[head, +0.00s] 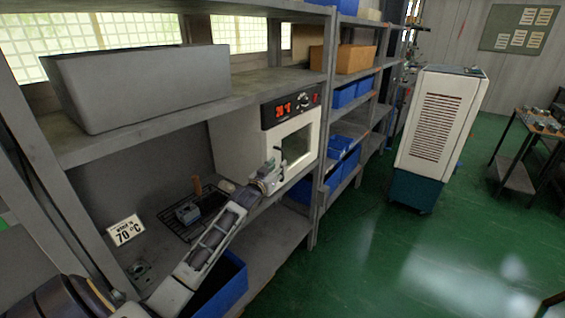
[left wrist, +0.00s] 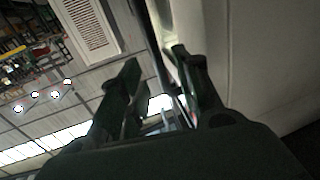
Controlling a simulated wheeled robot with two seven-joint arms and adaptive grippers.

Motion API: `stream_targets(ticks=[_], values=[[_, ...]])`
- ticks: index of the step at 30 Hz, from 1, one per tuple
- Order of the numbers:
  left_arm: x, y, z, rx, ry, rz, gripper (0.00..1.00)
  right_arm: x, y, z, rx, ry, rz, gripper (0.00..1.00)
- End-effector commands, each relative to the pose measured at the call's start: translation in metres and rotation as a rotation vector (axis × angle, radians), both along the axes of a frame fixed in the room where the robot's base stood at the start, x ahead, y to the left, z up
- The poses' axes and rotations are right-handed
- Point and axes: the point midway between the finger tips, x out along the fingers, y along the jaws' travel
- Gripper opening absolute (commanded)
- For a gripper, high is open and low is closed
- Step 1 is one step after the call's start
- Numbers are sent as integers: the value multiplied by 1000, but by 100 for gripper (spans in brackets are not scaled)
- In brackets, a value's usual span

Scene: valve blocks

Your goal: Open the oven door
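The white oven (head: 232,142) stands on the middle shelf, with a dark control panel with red lights and a door with a dark window (head: 296,145). The door looks closed in the head view. My left gripper (head: 277,163) is at the lower left part of the oven front, close to the door's edge. In the left wrist view, the two dark fingers (left wrist: 160,65) are spread apart. A thin bar-like edge runs between them beside the pale oven surface (left wrist: 245,60); whether a finger touches it cannot be told. My right gripper is out of view.
A small rack (head: 172,222) with a metal block and a "70 °C" sign (head: 126,231) stand on the shelf left of the oven. A grey bin (head: 140,88) sits above. Shelf posts (head: 325,120) stand right of the oven. The green floor (head: 400,255) in front is clear.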

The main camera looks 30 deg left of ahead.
Motion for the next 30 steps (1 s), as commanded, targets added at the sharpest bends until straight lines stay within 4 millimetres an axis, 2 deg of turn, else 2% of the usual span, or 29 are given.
stream_targets(ticks=[18,30], values=[[44,5,0,0,0,0,34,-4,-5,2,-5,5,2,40],[50,6,0,0,0,-1,34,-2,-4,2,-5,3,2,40]])
